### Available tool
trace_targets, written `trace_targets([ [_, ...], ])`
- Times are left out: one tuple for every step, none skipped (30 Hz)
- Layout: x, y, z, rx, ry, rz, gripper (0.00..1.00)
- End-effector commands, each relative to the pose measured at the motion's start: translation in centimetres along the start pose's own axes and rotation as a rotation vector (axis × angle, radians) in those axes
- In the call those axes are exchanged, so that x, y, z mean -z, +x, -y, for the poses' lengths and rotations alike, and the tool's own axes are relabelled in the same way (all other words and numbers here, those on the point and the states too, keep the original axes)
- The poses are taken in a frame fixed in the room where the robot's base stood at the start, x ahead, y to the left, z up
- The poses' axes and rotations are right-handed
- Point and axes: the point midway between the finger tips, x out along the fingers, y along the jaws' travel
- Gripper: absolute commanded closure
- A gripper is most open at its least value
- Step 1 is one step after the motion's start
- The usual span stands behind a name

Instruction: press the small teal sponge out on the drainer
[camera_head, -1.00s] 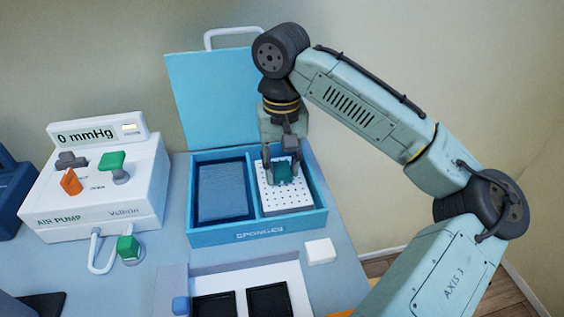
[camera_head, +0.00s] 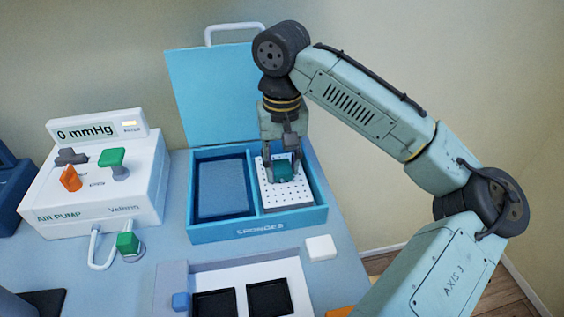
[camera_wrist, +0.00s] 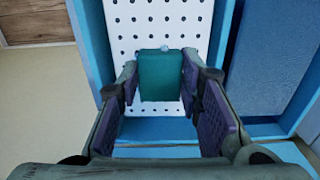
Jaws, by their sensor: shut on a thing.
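The small teal sponge (camera_head: 283,173) is on the white perforated drainer (camera_head: 294,194) in the right half of the blue sponge box (camera_head: 259,229). My gripper (camera_head: 283,174) points down over the drainer with its fingers on either side of the sponge, shut on it. In the wrist view the teal sponge (camera_wrist: 161,75) shows between the two purple-padded fingers (camera_wrist: 164,92), with the drainer (camera_wrist: 160,22) behind it. I cannot tell whether the sponge touches the drainer.
The box's left compartment (camera_head: 223,190) is dark blue, beside the drainer. The raised lid (camera_head: 212,100) stands behind. An air pump (camera_head: 95,185) stands to the left. A white block (camera_head: 320,248) and a tray with dark pads (camera_head: 214,305) lie in front.

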Motion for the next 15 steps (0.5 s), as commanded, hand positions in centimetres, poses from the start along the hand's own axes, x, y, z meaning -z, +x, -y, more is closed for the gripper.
trace_targets([
  [0.0, 0.11, 0.01, 0.0, 0.0, 0.0, 0.9],
  [-0.01, 0.15, 0.01, 0.0, 0.0, 0.0, 0.9],
  [-0.01, 0.2, 0.01, 0.0, 0.0, 0.0, 0.9],
  [-0.01, 0.23, 0.01, 0.0, 0.0, 0.0, 0.9],
  [0.0, 0.27, 0.01, 0.0, 0.0, 0.0, 0.9],
  [-0.01, 0.32, 0.01, 0.0, 0.0, 0.0, 0.9],
  [0.0, 0.35, 0.01, 0.0, 0.0, 0.0, 0.9],
  [0.0, 0.39, 0.01, 0.0, 0.0, 0.0, 0.9],
  [0.0, 0.44, 0.0, 0.0, 0.0, 0.0, 0.9],
  [0.0, 0.47, 0.0, 0.0, 0.0, 0.0, 0.9],
  [0.0, 0.51, 0.01, 0.0, 0.0, 0.0, 0.9],
  [0.0, 0.55, 0.0, -0.001, 0.0, 0.0, 0.9],
  [0.0, 0.59, 0.0, -0.001, 0.0, 0.0, 0.9],
  [0.0, 0.62, 0.0, -0.001, 0.0, 0.0, 0.9],
  [0.0, 0.67, 0.0, -0.001, 0.0, 0.0, 0.9],
])
